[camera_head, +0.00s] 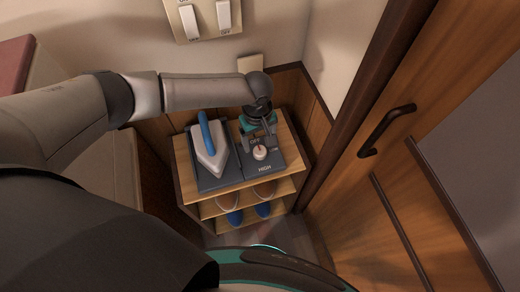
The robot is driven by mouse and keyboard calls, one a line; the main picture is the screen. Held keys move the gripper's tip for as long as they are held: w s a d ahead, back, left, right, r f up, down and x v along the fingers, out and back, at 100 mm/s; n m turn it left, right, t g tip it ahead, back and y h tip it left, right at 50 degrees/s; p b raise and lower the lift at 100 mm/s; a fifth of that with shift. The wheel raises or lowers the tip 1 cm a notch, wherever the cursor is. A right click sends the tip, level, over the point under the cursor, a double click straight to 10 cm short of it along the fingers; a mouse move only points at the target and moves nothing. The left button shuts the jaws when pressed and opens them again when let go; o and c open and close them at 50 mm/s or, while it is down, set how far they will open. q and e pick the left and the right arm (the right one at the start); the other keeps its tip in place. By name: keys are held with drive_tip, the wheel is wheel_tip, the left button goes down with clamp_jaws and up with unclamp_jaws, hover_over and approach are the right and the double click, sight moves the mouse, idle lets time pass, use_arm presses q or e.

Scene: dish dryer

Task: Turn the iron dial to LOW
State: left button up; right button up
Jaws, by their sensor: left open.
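The iron dial (260,152) is a small pale knob on a dark control panel (285,165) on top of a small wooden shelf. The panel has the words OFF at the upper left of the dial and HIGH below it; a small label at its right is too blurred to read. The iron (209,150), white with a blue handle, lies on its dark base left of the panel. My left gripper (259,134) points down just behind the dial, open; whether its fingers touch the dial, I cannot tell. My right gripper is not in view.
The wooden shelf (291,141) stands in a corner, with shoes (263,210) on its lower level. A wooden door with a dark handle (387,131) is close on the right. White switches (206,18) and an outlet (250,63) are on the wall behind.

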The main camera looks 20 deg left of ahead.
sight(260, 151)
use_arm(q)
wheel_tip(260, 151, down, 6)
drive_tip(key=shift+w+r+b, duration=0.1)
drive_tip(key=shift+r+b, duration=0.15)
drive_tip(key=shift+b, duration=0.55)
drive_tip(key=shift+c, duration=0.3)
clamp_jaws()
drive_tip(key=shift+d, duration=0.1)
